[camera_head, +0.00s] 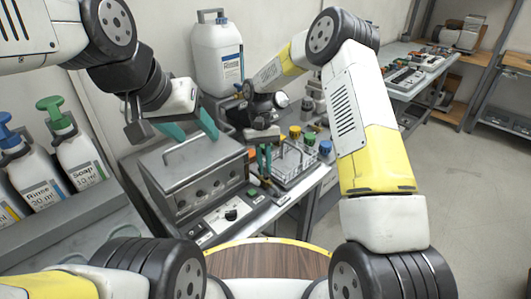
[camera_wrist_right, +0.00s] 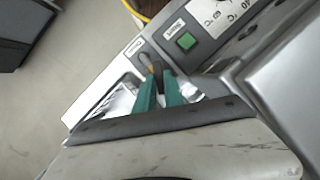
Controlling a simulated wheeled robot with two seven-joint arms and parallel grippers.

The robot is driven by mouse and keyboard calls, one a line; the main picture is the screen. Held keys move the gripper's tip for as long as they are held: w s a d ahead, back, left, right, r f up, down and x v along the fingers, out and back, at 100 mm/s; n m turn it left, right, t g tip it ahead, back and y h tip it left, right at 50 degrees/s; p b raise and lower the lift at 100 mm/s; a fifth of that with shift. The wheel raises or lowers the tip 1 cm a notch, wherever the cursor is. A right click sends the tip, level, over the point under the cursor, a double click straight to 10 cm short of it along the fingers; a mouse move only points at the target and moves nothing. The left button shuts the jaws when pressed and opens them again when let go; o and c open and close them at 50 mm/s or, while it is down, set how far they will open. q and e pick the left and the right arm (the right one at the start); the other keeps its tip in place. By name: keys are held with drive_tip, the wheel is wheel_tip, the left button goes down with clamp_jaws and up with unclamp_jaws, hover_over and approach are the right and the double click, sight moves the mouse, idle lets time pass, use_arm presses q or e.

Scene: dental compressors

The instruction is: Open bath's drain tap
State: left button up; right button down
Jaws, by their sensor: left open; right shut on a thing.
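The bath (camera_head: 185,171) is a grey metal box with a handled lid on the bench, with a control panel (camera_head: 232,214) at its front. My right gripper (camera_head: 264,160) is low beside the bath's right side. In the right wrist view its teal fingers (camera_wrist_right: 158,88) are close together on a small dark and yellowish piece (camera_wrist_right: 152,67), which appears to be the drain tap. The fingers hide most of it, so its turn angle cannot be told. My left gripper (camera_head: 190,127) is open and empty above the bath's lid.
A clear rack (camera_head: 292,165) and jars with coloured lids (camera_head: 309,139) stand close to the right gripper. A large white canister (camera_head: 217,55) stands behind. Pump bottles (camera_head: 75,150) are at the left. A green switch (camera_wrist_right: 186,40) is near the fingers.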

idle(0.5)
drive_tip(key=c, duration=1.4)
unclamp_jaws()
drive_tip(key=shift+c, duration=0.2)
drive_tip(key=shift+r, duration=0.1)
drive_tip(key=v, duration=0.7)
drive_tip(key=shift+r, duration=0.3)
drive_tip(key=shift+w, duration=0.15)
